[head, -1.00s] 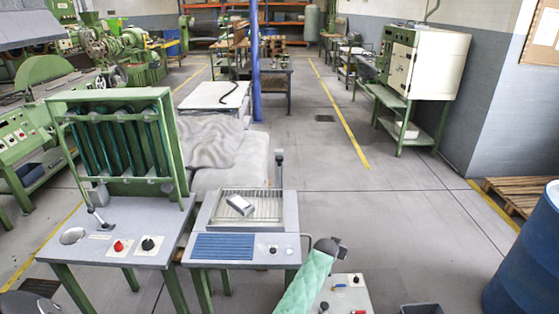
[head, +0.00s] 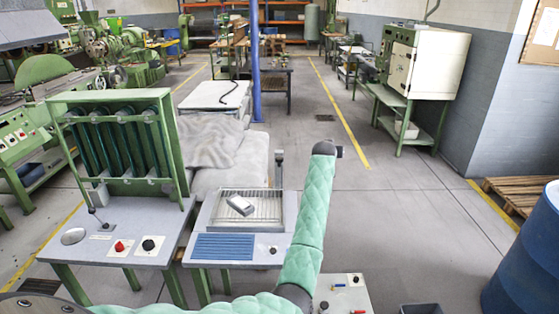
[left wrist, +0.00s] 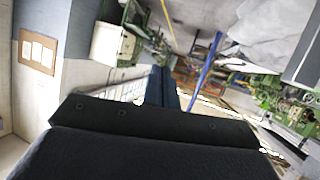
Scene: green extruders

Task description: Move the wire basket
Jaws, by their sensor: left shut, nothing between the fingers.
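No separate wire basket can be made out for certain. The closest match is a shallow wire-grid tray (head: 268,207) set in a grey machine top in the head view, with a small silver box (head: 240,204) on it. My left arm, in a mint padded sleeve, comes in from the lower left and reaches up beside the tray's right side. Its dark end (head: 338,152) is small, and its fingers are hard to see there. In the left wrist view my left gripper (left wrist: 162,82) is shut and empty, with dark fingers together. My right gripper is not in view.
A green-framed machine (head: 120,150) stands left of the tray. A blue drum (head: 525,255) is at the right edge, with a wooden pallet (head: 515,197) behind it. A control box (head: 345,292) and dark bin (head: 420,309) are in front. The middle floor is open.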

